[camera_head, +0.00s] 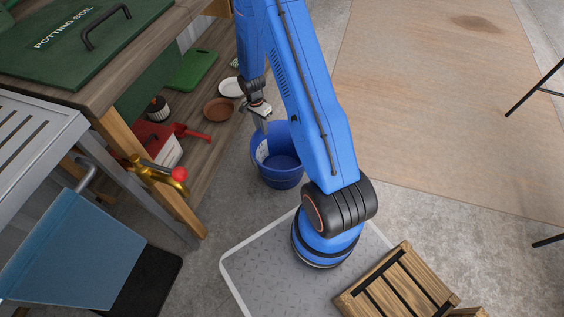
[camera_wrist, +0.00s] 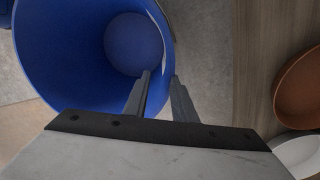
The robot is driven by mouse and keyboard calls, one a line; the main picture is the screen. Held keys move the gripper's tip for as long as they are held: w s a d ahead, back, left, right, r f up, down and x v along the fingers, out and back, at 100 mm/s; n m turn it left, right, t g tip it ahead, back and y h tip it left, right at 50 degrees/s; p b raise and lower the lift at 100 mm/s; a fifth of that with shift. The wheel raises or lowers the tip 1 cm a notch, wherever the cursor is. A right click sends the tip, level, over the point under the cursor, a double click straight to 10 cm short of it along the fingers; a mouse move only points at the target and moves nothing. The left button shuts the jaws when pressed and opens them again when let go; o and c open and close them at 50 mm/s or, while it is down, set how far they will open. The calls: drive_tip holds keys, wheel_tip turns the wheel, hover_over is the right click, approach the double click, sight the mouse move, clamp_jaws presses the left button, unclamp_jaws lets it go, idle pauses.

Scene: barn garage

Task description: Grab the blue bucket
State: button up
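The blue bucket (camera_head: 280,172) stands upright on the concrete floor, beside the wooden shelf and behind my arm's base. Its open top faces up, and my arm partly covers its right side. In the wrist view its hollow inside and round bottom (camera_wrist: 135,45) fill the upper left. My gripper (camera_head: 264,128) points down at the bucket's left rim. In the wrist view my gripper (camera_wrist: 161,76) has its two fingers apart, with a gap between them. The left finger is over the bucket's inside, and the right finger is at or just outside the rim. Contact with the wall is unclear.
A low wooden shelf (camera_head: 205,145) left of the bucket holds a terracotta dish (camera_head: 218,110), a white dish (camera_head: 231,87) and a red scoop (camera_head: 190,132). A wooden crate (camera_head: 398,285) stands at lower right. Open floor lies right of my arm.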

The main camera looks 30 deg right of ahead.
sight(263, 139)
drive_tip(key=shift+s+f, duration=0.15)
drive_tip(key=shift+f, duration=1.75)
drive_tip(key=shift+s+f, duration=0.1)
drive_tip(key=shift+f, duration=1.75)
drive_tip(key=shift+f, duration=0.25)
clamp_jaws()
